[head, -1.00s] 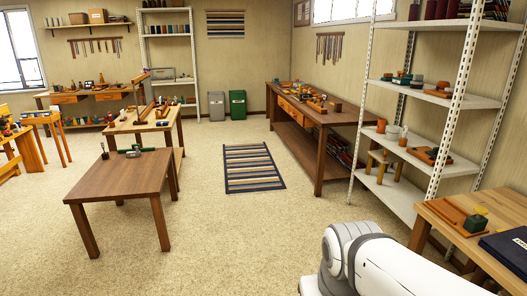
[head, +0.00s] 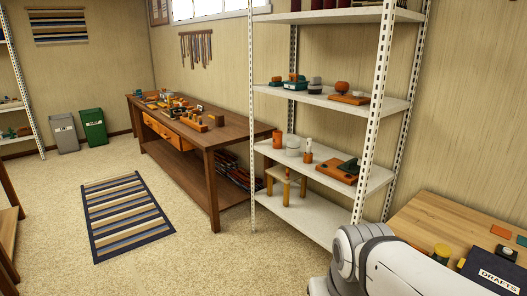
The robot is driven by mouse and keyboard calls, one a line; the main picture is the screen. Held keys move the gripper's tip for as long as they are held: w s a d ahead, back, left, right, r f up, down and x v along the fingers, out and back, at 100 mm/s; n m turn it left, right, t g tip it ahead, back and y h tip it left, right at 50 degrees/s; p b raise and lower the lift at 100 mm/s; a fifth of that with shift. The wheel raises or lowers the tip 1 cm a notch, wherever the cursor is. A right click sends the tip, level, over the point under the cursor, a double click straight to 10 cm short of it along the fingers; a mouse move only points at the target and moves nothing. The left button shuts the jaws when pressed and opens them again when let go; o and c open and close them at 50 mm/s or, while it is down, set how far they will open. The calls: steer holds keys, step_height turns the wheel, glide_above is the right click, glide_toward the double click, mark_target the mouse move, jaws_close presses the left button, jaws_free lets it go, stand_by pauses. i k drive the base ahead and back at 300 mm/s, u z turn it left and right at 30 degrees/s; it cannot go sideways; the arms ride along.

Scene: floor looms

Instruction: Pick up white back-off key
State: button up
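I cannot make out a white back-off key for certain in the head view. Small pale items stand on the middle shelf of the white rack: a whitish round piece (head: 293,146) and a slim pale-topped piece (head: 308,149). They are too small to tell what they are. My white arm shows at the bottom right, but my gripper is out of view.
The white metal rack (head: 325,218) stands right of centre. A long brown workbench (head: 212,160) with small parts runs along the wall. A light wood table (head: 440,213) with a dark "DRAFTS" box (head: 492,272) is at right. Carpet around the striped rug (head: 127,215) is clear.

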mark_target(309, 142)
steer(key=i, duration=2.65)
steer(key=z, duration=0.05)
